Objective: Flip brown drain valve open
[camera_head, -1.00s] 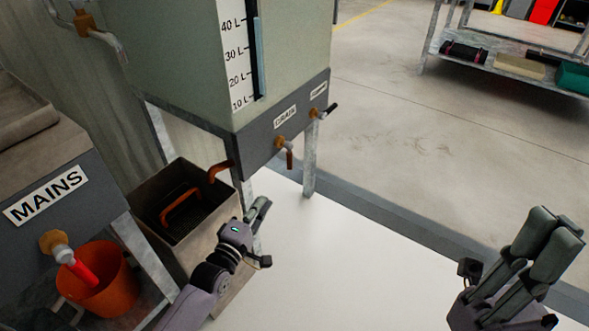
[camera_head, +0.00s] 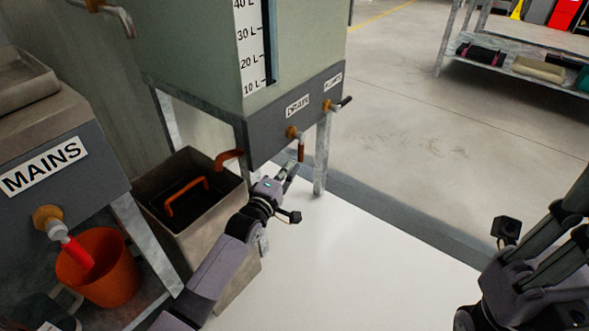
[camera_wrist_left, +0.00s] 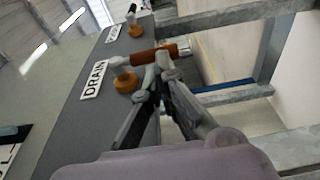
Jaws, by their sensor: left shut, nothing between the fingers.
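The drain valve sits on the dark panel under the DRAIN label, with a brass body (camera_head: 292,132) and a brown handle (camera_head: 301,152) hanging down in the head view. In the left wrist view the brown handle (camera_wrist_left: 152,55) juts out from the valve to the right. My left gripper (camera_head: 291,170) is shut and empty just below the handle. In the wrist view its fingertips (camera_wrist_left: 164,62) overlap the handle's near side; I cannot tell whether they touch it. My right gripper (camera_head: 572,235) is at the right edge, partly cut off.
A second valve with a dark handle (camera_head: 345,101) is right of the drain valve. A tank leg (camera_head: 322,160) stands close to my left gripper. The MAINS unit (camera_head: 50,165) and orange bucket (camera_head: 112,285) are left.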

